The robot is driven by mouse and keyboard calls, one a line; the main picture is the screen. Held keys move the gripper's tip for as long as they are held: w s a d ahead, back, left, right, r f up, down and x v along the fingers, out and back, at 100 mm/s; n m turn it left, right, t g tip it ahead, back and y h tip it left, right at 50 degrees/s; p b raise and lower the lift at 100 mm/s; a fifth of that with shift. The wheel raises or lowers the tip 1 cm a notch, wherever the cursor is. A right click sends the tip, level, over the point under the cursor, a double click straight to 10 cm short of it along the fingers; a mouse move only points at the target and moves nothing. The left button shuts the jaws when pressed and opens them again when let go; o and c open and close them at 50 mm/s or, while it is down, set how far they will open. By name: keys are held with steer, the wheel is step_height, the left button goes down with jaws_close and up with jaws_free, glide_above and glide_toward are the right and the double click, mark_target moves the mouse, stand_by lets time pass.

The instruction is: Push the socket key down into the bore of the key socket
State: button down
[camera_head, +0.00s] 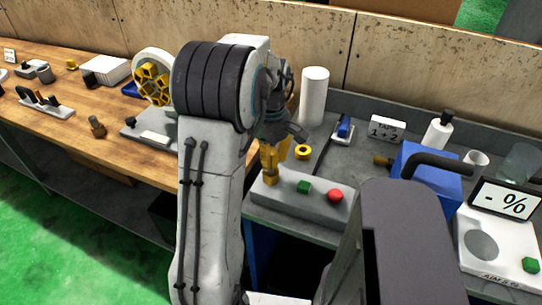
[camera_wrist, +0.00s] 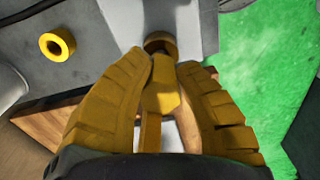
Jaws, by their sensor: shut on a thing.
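The yellow socket key (camera_wrist: 160,97) is between the fingers of my gripper (camera_wrist: 165,75), which is shut on it. The key socket, a brownish ring (camera_wrist: 160,38) on a grey block, shows just beyond the key in the wrist view. In the head view my gripper (camera_head: 273,160) points down at the left end of the grey block (camera_head: 300,207). Yellow fingers, key and socket run together there. I cannot tell how far the key is in the bore, as key and fingers hide part of it.
A green button (camera_head: 304,187) and a red button (camera_head: 335,196) sit on the block to the right of my gripper. A yellow ring (camera_head: 303,152) lies behind it. A white cylinder (camera_head: 314,95) stands farther back. A blue box (camera_head: 426,177) stands to the right.

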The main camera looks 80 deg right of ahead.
steer(key=shift+f+b, duration=0.35)
steer(key=shift+f, duration=0.15)
steer(key=c, duration=1)
jaws_free()
step_height(320, 180, up, 12)
stand_by(0.4)
